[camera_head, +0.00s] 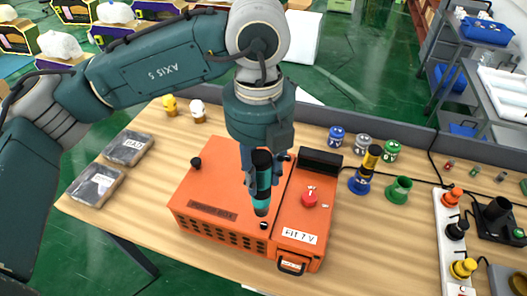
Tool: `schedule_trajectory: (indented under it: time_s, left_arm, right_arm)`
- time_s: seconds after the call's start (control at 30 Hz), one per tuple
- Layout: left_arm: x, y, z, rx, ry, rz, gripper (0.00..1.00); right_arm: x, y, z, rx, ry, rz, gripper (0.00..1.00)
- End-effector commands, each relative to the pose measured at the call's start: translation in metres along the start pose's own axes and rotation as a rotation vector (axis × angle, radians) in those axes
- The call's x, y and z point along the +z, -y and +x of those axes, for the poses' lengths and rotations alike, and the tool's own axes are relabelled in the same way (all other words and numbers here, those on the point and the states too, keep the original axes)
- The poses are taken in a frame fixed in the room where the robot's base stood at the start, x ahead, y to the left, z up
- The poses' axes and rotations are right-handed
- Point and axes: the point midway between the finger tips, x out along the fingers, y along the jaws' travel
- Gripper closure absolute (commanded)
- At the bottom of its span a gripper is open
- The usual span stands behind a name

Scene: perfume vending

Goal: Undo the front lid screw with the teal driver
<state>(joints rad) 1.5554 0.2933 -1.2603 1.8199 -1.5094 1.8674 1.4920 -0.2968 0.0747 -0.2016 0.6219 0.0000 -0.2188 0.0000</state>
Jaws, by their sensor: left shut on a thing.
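The teal driver (262,182) has a black upper end and stands almost upright. My left gripper (265,163) reaches down from above and is shut on it. The driver's lower end is just above the front lid screw (263,226), a small black knob at the front edge of the orange box (215,185). I cannot tell whether the driver touches the screw. Another black lid screw (196,161) sits at the lid's back left. Part of the lid is hidden behind my gripper. My right gripper is not in view.
A red button (309,198) and a black block (320,162) are on the box's right part. A yellow-black driver (370,163) stands in a blue holder beside an empty green holder (398,190). A white strip with coloured knobs (449,240) is at right. Two dark packs (97,184) lie left.

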Motion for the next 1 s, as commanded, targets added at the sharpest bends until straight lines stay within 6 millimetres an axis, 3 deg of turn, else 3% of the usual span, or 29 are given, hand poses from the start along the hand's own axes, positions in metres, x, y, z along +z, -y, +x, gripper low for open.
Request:
schedule_trajectory:
  time_s: [0.13, 0.37, 1.0]
  left_arm:
    - [-0.002, 0.006, -0.005, 0.0, 0.001, -0.102, 1.0]
    - [-0.003, 0.006, 0.002, 0.001, 0.0, -0.122, 1.0]
    - [-0.003, 0.006, 0.054, 0.0, 0.0, -0.12, 1.0]
  right_arm:
    - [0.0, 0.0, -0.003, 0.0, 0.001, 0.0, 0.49]
    - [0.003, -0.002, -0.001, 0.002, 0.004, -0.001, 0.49]
    - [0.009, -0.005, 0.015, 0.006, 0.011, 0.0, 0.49]
